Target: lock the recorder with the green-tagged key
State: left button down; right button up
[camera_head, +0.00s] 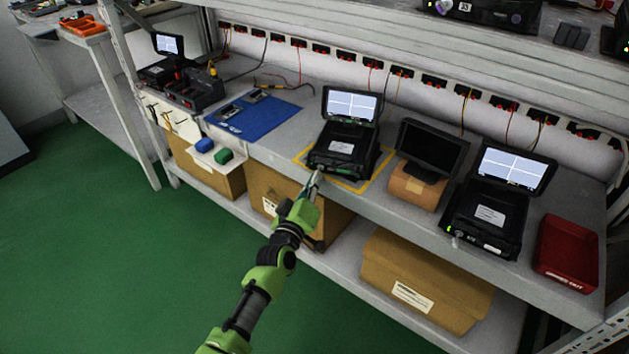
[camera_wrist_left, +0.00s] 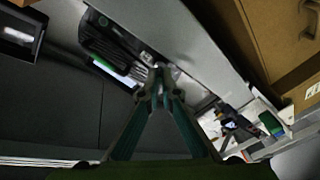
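The recorder (camera_head: 342,147) is a black box with a lit screen (camera_head: 351,105), inside a yellow outline on the bench. My left gripper (camera_head: 317,178) points at the left end of its front edge. The wrist view shows that gripper's fingers (camera_wrist_left: 159,76) drawn together at the recorder's dark ribbed case (camera_wrist_left: 112,42). A small pale spot shows at the tips; I cannot tell whether a key is between them. A green block (camera_head: 223,156) and a blue block (camera_head: 205,145) sit on a small white ledge. The green one also shows in the wrist view (camera_wrist_left: 270,123). My right gripper is out of view.
A dark monitor (camera_head: 432,148) on a brown stand, a second recorder (camera_head: 490,213) and a red tray (camera_head: 567,251) stand to the right. A blue mat (camera_head: 262,121) lies to the left. Cardboard boxes (camera_head: 425,279) fill the lower shelf. The green floor in front is clear.

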pick_arm(q)
jog(key=shift+f, duration=0.1)
jog(key=c, duration=2.3)
grip_release()
jog(key=v, duration=1.2)
